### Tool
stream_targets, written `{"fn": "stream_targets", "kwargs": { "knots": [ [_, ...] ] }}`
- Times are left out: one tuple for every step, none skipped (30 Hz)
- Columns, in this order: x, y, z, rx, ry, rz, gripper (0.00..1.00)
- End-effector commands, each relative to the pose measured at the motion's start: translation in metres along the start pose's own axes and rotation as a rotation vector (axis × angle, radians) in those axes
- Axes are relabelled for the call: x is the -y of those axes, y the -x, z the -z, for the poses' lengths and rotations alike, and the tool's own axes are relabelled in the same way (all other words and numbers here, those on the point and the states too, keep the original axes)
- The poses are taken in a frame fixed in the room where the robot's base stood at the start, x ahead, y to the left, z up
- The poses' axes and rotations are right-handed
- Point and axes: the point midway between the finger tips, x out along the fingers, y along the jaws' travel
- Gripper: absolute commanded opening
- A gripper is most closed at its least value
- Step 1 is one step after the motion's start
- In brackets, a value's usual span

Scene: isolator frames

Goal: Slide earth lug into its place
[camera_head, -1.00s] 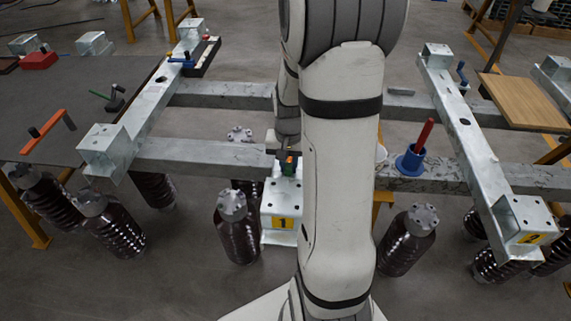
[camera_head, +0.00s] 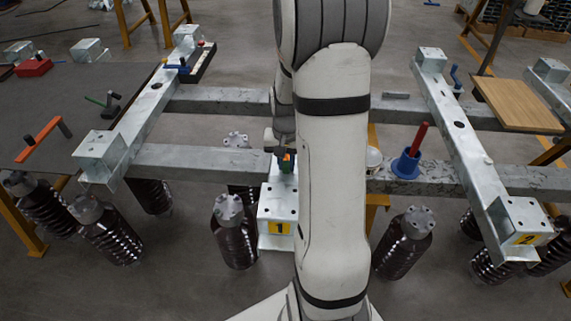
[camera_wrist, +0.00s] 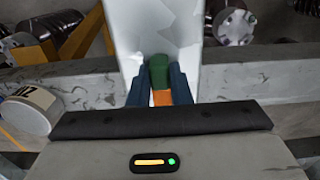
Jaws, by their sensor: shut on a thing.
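The earth lug, which I take to be the small green and orange piece (camera_wrist: 160,72), is between the blue fingers of my gripper (camera_wrist: 160,92) in the wrist view. The gripper is shut on it. Its green end points at the inside of a pale metal channel piece (camera_wrist: 165,22). I cannot tell whether it touches the channel. In the head view the green piece (camera_head: 287,163) and my gripper show small, at the back edge of the galvanized bracket marked 1 (camera_head: 278,203). My arm hides the area to the right of it.
A grey cross beam (camera_head: 200,160) runs behind the bracket. A blue cup with a red rod (camera_head: 406,166) stands on the beam at right. Dark ribbed insulators (camera_head: 235,240) stand below. A white round container (camera_wrist: 28,108) is left of the gripper in the wrist view.

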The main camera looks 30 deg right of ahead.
Motion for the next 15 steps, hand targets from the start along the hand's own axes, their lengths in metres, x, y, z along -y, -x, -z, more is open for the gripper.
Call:
{"fn": "stream_targets", "kwargs": {
  "knots": [
    [0.000, 0.000, 0.003, 0.000, 0.000, 0.000, 0.00],
    [0.000, 0.000, 0.004, -0.001, 0.000, 0.000, 0.00],
    [0.000, 0.000, 0.005, 0.000, 0.000, 0.000, 0.00],
    [0.000, 0.000, 0.006, 0.000, 0.000, 0.000, 0.00],
    [-0.001, 0.000, 0.007, 0.000, 0.000, 0.000, 0.00],
    [-0.001, 0.000, 0.009, 0.000, 0.000, 0.000, 0.00],
    [-0.001, 0.000, 0.010, 0.000, 0.000, 0.000, 0.00],
    [-0.001, 0.000, 0.012, 0.000, 0.000, 0.000, 0.00],
    [-0.001, 0.000, 0.013, -0.001, 0.000, 0.000, 0.00],
    [-0.001, 0.000, 0.015, -0.001, 0.000, 0.000, 0.00],
    [-0.001, 0.000, 0.016, -0.001, 0.000, 0.000, 0.00],
    [-0.001, 0.000, 0.017, -0.001, 0.000, 0.000, 0.00],
    [-0.001, 0.000, 0.018, 0.000, 0.000, 0.000, 0.00],
    [-0.001, 0.000, 0.019, 0.000, 0.000, 0.000, 0.00],
    [-0.001, 0.000, 0.019, 0.000, 0.000, 0.000, 0.00]
  ]
}}
